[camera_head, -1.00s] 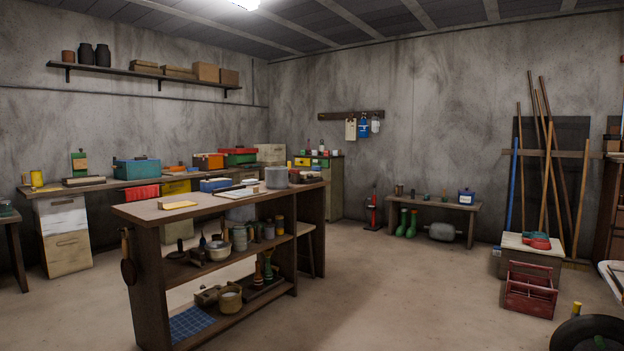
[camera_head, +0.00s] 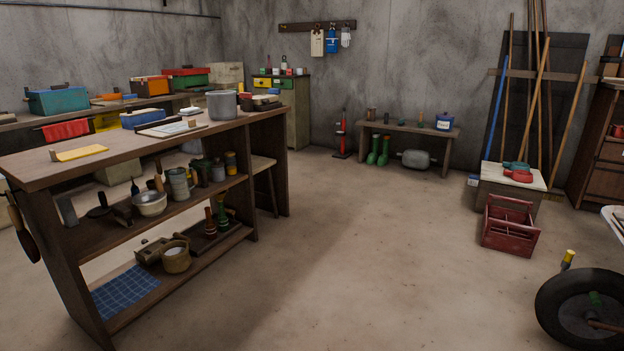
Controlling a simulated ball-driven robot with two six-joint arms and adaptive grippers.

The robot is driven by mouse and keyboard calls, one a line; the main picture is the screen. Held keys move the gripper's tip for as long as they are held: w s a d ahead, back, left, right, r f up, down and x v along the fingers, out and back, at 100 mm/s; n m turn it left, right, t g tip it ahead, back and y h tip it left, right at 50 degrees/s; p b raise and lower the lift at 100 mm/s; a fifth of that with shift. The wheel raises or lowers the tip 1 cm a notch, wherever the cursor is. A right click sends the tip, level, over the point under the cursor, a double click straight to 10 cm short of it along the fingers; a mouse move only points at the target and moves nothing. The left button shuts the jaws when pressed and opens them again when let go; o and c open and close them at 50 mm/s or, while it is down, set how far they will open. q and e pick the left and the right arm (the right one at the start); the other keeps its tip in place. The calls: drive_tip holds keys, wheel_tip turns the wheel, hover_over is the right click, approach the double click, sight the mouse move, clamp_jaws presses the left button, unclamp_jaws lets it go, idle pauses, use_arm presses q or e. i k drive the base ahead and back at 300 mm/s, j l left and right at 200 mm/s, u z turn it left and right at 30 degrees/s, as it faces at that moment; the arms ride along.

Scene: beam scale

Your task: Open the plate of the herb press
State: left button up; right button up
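I cannot tell for sure which thing is the herb press. A flat pale board (camera_head: 172,129) lies on top of the dark wooden workbench (camera_head: 60,169), next to a blue box (camera_head: 147,119); its details are too small to read. A yellow flat piece (camera_head: 81,153) lies near the bench's front left corner. A grey pot (camera_head: 222,105) stands towards the bench's far end. Neither of my grippers is in view.
The workbench's shelves hold a metal bowl (camera_head: 150,204), jars and a blue checked cloth (camera_head: 125,291). A red tool carrier (camera_head: 510,228) and a wheel (camera_head: 590,310) stand on the right. The floor (camera_head: 370,260) between is clear.

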sight(263, 100)
drive_tip(key=i, duration=1.25)
drive_tip(key=i+l+u, duration=0.1)
drive_tip(key=i, duration=1.1)
